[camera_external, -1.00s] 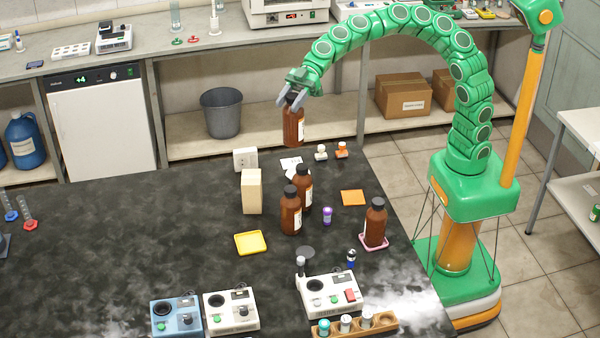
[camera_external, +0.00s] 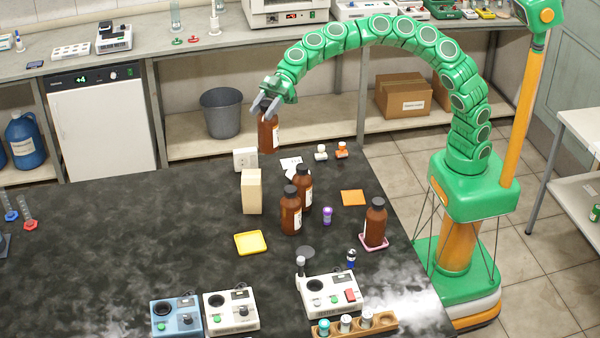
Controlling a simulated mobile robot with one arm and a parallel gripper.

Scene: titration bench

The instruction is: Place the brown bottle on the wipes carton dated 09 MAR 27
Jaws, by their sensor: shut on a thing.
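My gripper (camera_external: 266,106) is shut on a brown bottle (camera_external: 268,134) and holds it upright in the air, near the far edge of the dark bench. Below and left of it in the picture stands a white carton (camera_external: 245,158). A taller cream carton (camera_external: 251,191) stands nearer the camera. I cannot read a date on either carton. Other brown bottles stand on the bench: two close together in the middle (camera_external: 291,210) (camera_external: 303,188), and one (camera_external: 375,222) on a pink tray (camera_external: 372,243).
White papers (camera_external: 291,165), two stamps (camera_external: 341,150) and a purple-capped vial (camera_external: 327,215) lie near the bottles. A yellow tray (camera_external: 250,242) and an orange tray (camera_external: 353,197) are empty. Instruments (camera_external: 330,295) stand along the near side. The left of the bench (camera_external: 110,230) is mostly clear.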

